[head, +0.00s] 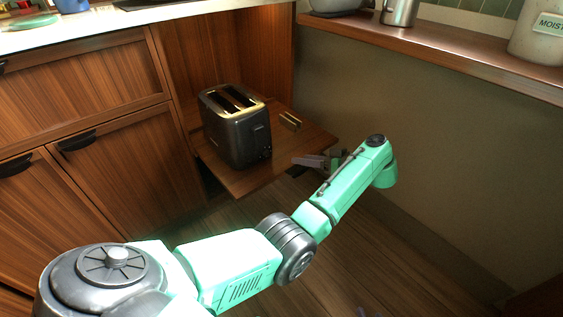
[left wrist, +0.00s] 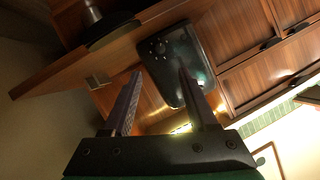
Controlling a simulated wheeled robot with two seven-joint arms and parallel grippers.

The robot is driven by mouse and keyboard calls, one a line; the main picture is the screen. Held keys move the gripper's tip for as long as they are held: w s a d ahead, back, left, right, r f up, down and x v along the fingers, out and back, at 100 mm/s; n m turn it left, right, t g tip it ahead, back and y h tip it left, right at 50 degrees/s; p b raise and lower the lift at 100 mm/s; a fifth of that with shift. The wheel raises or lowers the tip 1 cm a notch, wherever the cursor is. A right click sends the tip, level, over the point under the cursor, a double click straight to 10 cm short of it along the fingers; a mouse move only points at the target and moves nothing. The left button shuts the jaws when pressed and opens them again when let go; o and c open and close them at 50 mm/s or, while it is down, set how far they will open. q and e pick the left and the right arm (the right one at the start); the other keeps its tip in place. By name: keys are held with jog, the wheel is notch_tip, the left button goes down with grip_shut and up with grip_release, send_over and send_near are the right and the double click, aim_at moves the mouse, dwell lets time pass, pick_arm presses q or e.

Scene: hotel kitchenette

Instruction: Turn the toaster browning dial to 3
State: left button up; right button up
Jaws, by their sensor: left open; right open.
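The black toaster (head: 232,135) stands upright on a pull-out wooden shelf (head: 255,182). Its small controls (head: 265,152) are on the end facing my left gripper; the dial's setting is too small to read. In the left wrist view the toaster (left wrist: 182,75) lies ahead of the fingers, with small round controls (left wrist: 158,47) on its dark end face. My left gripper (head: 308,161) is open and empty, just right of the toaster and apart from it; its spread fingers show in the left wrist view (left wrist: 160,72).
A small brass-coloured piece (head: 290,120) is on the shelf behind the toaster. Wooden cabinets (head: 110,150) stand on the left. A wall (head: 420,130) and a ledge (head: 450,55) with canisters bound the right. The floor before the shelf is clear of objects.

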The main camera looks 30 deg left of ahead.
aim_at(268, 153)
pick_arm(q)
jog(key=b+x, duration=0.3)
jog(key=x, duration=0.9)
jog(key=shift+w+a+f+b, duration=0.1)
jog(key=shift+a+f+b, duration=0.15)
jog(key=shift+b, duration=0.1)
jog(key=shift+a, duration=0.45)
pick_arm(e)
jog(key=shift+m+t, duration=0.3)
jog(key=shift+t, duration=0.1)
jog(key=f, duration=0.4)
jog(key=shift+a+f, duration=0.2)
jog(key=shift+f, duration=0.15)
pick_arm(q)
grip_shut()
